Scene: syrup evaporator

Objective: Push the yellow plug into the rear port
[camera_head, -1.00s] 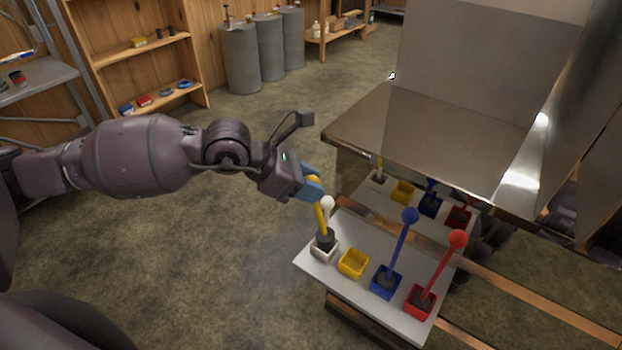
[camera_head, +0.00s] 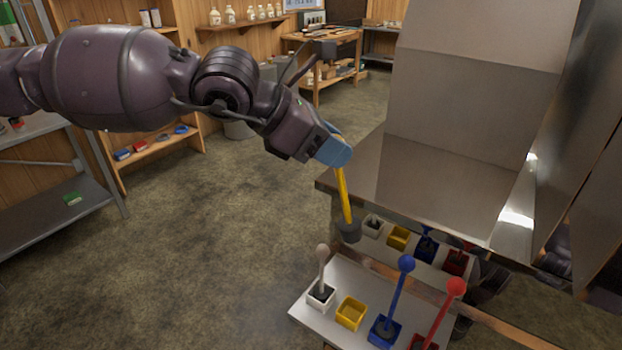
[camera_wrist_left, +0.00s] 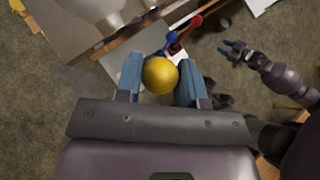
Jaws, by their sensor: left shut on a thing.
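My left gripper (camera_head: 338,158) is shut on the yellow plug (camera_head: 344,190), near its top. The plug hangs slightly tilted, its dark stopper end (camera_head: 348,230) down and in front of the shiny metal side. Its yellow ball (camera_wrist_left: 160,75) sits between the blue fingers in the left wrist view. The stopper appears above and behind the white board (camera_head: 335,322), apart from it. The yellow holder (camera_head: 351,314) on the board is empty. I cannot make out the rear port. My right gripper (camera_wrist_left: 232,50) shows small in the left wrist view, its fingertips apart and empty.
The board also carries a white plug (camera_head: 321,275), a blue plug (camera_head: 398,290) and a red plug (camera_head: 445,305) standing in holders. The metal evaporator (camera_head: 440,185) stands behind, mirroring the holders. Open floor (camera_head: 200,240) lies left; shelves line the back.

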